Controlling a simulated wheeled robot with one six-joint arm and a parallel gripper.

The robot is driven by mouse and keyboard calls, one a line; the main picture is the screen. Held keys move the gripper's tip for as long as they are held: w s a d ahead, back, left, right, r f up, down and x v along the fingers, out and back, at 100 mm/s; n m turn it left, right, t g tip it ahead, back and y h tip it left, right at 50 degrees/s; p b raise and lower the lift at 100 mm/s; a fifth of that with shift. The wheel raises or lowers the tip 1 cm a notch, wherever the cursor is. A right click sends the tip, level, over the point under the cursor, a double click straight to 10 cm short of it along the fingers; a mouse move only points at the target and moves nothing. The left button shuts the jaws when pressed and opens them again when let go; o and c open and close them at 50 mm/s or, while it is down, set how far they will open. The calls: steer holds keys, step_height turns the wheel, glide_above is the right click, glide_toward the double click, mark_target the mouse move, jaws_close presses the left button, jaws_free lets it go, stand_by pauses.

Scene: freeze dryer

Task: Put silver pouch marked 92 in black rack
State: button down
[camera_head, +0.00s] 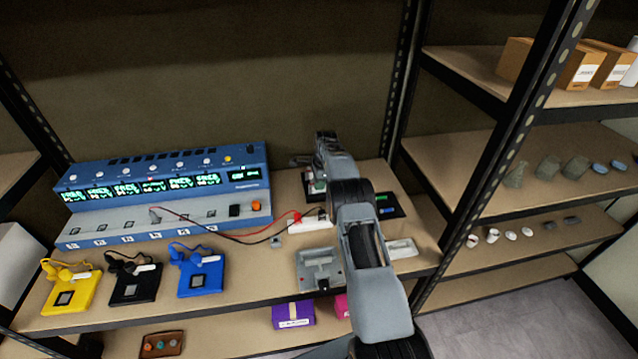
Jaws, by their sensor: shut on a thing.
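My arm reaches over the right part of the middle shelf, and my gripper (303,161) is at its far end, near the back of the shelf. The gripper is small and dark here. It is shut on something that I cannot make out. I see no number 92 and no pouch that I can clearly call silver. A black tray (397,208) with green and blue pieces lies right of my arm; I cannot tell whether it is the black rack. Another dark holder (311,195) with pale and green parts is below the gripper, partly hidden by my arm.
A blue machine (165,190) with green displays fills the back left. Yellow (72,292), black (133,286) and blue (201,277) pads lie in front. A grey tray (318,268) and red and black cables (250,238) are near my arm. A shelf post (500,170) stands right.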

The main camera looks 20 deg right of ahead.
steer(key=c, duration=1)
jaws_free()
